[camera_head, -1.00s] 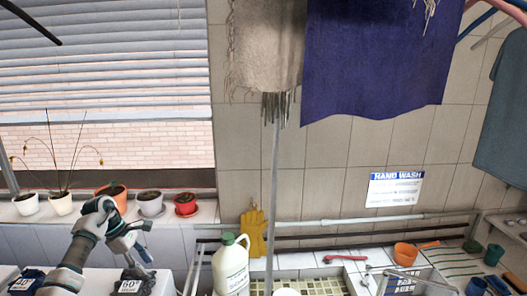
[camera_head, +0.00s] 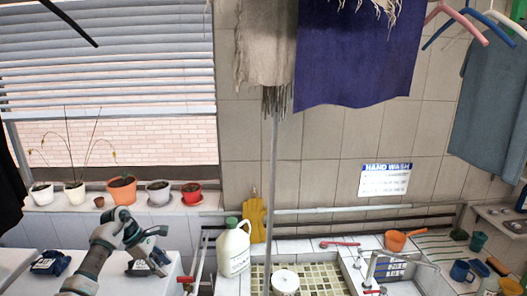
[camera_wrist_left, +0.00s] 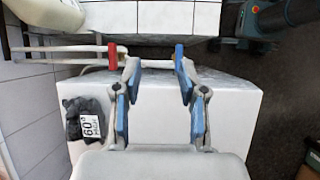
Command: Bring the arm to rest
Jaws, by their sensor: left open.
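My left arm (camera_head: 97,258) comes in from the lower left in the head view, bent over a white surface below the window. My left gripper (camera_head: 158,258) points down and to the right there, beside a dark folded item. In the left wrist view my left gripper (camera_wrist_left: 155,70) is open, its two blue-padded fingers apart with nothing between them. The dark item with a "60°" label (camera_wrist_left: 89,126) lies left of the fingers on the white block (camera_wrist_left: 228,98). My right gripper is not in view.
Potted plants (camera_head: 122,188) line the window sill. Another dark item (camera_head: 50,262) lies left of the arm. A red-handled tap (camera_head: 186,281) sits near the white surface's right edge.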

